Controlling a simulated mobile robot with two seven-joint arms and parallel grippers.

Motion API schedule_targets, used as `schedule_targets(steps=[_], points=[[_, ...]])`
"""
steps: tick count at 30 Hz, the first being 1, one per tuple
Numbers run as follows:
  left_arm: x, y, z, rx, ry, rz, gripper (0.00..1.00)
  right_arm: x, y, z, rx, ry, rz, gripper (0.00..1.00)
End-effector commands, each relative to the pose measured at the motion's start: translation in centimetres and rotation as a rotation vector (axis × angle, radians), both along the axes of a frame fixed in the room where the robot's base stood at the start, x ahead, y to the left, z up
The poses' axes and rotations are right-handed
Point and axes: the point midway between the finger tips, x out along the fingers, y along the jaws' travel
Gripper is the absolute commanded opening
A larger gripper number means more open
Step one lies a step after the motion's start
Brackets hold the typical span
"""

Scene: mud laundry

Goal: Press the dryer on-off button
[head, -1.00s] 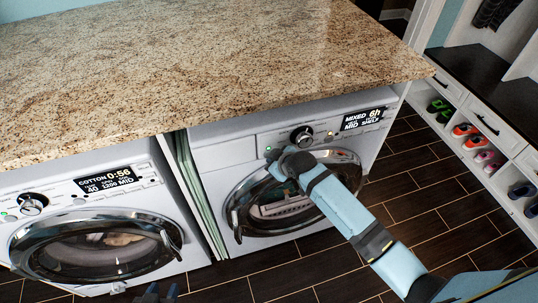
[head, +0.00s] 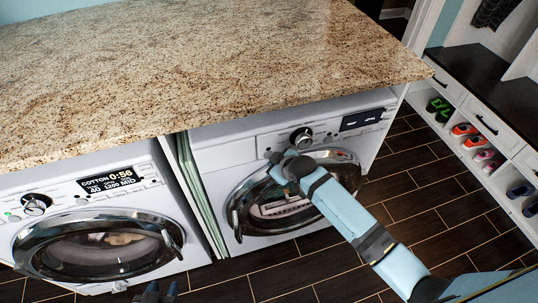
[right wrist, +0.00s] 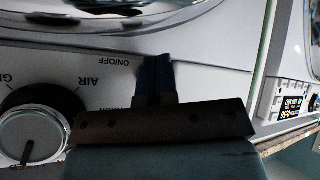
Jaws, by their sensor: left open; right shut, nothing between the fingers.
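The dryer is the right-hand machine (head: 235,135), with a round dial (head: 301,138) and a display (head: 362,119) that is dark except for two small words. My right gripper (right wrist: 155,62) is shut and empty, its fingertips at the dryer panel beside the ON/OFF label (right wrist: 114,62). The button itself is hidden behind the fingers, so I cannot tell if they touch it. In the head view my right arm reaches to the panel's left part and its wrist hides most of the gripper. My left gripper (head: 158,291) is open and empty at the bottom edge.
A washer (head: 90,225) with a lit display stands left of the dryer. A granite countertop (head: 200,70) overhangs both machines. Shoe shelves (head: 480,150) stand at the right. The dark tiled floor (head: 430,200) between them is clear.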

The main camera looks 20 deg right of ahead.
Motion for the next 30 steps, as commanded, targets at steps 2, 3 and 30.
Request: schedule_targets(steps=[2,3,30], points=[[0.0,0.0,0.0,0.0,0.0,0.0,0.43,0.0,0.0,0.0,0.0,0.0,0.0,0.0],[0.0,0.0,0.0,0.0,0.0,0.0,0.43,0.0,0.0,0.0,0.0,0.0,0.0,0.0],[0.0,0.0,4.7,-0.001,-0.002,0.0,0.43,-6.0,-0.2,0.0,0.0,0.0,0.0,0.0]])
